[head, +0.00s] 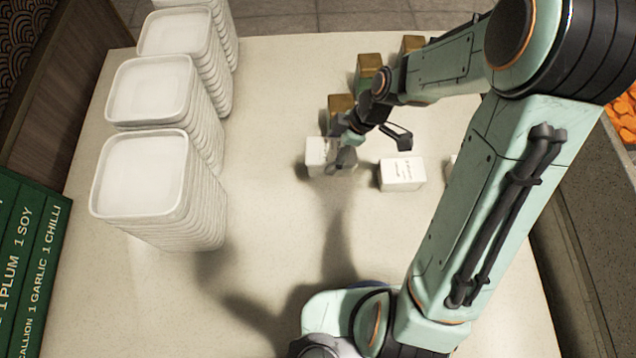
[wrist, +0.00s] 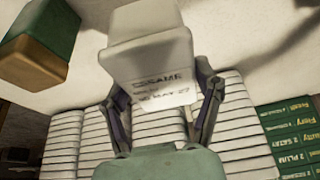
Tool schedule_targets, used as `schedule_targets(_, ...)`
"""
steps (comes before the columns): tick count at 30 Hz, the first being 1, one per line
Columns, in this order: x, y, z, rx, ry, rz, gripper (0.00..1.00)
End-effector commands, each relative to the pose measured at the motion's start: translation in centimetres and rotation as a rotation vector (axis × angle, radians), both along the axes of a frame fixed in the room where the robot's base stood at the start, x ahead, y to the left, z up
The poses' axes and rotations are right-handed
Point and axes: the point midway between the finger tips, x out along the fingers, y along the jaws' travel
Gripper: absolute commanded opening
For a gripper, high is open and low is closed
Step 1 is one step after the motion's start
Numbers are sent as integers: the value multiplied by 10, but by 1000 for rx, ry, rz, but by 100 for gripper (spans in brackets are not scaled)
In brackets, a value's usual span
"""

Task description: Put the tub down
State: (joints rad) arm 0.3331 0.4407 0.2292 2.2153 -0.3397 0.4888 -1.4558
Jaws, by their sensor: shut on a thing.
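My gripper (head: 343,150) is shut on a white tub (head: 319,153) over the left-middle part of the pale counter (head: 270,130). In the wrist view the tub (wrist: 150,60) sits between the two fingers (wrist: 160,105). Its label reads "SESAME", with a smaller line ending in "MAY 27". In the head view a finger hides the tub's right side. I cannot tell whether its base touches the counter.
Stacks of white square dishes (head: 140,172) line the left. A second white labelled tub (head: 402,174) stands right of my gripper. Green boxes with brown tops (head: 369,63) stand behind; one (wrist: 40,45) shows in the wrist view. The counter between dishes and tub is clear.

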Motion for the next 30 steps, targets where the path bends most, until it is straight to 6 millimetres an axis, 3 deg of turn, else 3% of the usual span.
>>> schedule_targets(1, -4, 11, -1, -1, 1, 35, 24)
schedule_targets(5, -8, 26, -11, 1, 2, 77, 24)
schedule_targets(19, -8, 27, -79, 1, 3, 79, 24)
schedule_targets(30, -7, 26, -84, 0, 0, 79, 24)
